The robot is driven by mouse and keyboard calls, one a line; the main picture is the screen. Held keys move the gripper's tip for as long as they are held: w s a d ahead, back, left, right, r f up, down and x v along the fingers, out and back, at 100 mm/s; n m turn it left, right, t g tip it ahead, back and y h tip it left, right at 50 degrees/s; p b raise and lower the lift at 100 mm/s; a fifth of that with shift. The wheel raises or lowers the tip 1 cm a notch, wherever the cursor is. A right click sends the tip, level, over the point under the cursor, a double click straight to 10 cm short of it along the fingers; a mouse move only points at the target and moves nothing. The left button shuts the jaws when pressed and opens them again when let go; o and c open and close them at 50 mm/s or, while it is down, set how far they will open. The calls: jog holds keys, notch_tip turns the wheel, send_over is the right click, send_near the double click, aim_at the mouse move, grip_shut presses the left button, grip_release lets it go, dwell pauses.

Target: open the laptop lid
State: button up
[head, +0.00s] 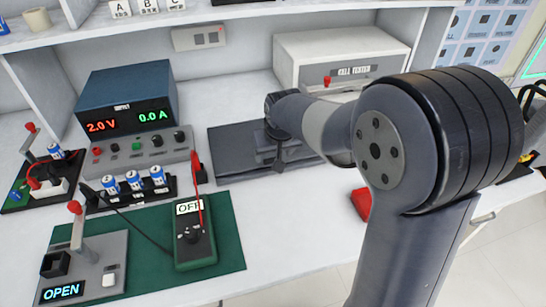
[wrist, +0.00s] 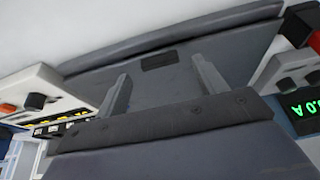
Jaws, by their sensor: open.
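The laptop (head: 229,150) is a flat dark grey slab on the white bench in the head view, and its lid looks shut. In the wrist view the laptop (wrist: 160,86) fills the middle, with a darker rectangle on it and a long bar along its far edge. My gripper (head: 273,160) is over the right part of the laptop in the head view. In the wrist view my gripper (wrist: 162,86) is open, with its two fingers apart and nothing between them. I cannot tell whether the fingertips touch the laptop. My arm hides the laptop's right side.
A blue power supply (head: 128,110) stands left of the laptop, with blue cells in a holder (head: 130,192) before it. A green mat (head: 228,235) carries a multimeter (head: 195,243). A cell tester (head: 340,62) stands behind.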

jog(key=shift+x, duration=1.1)
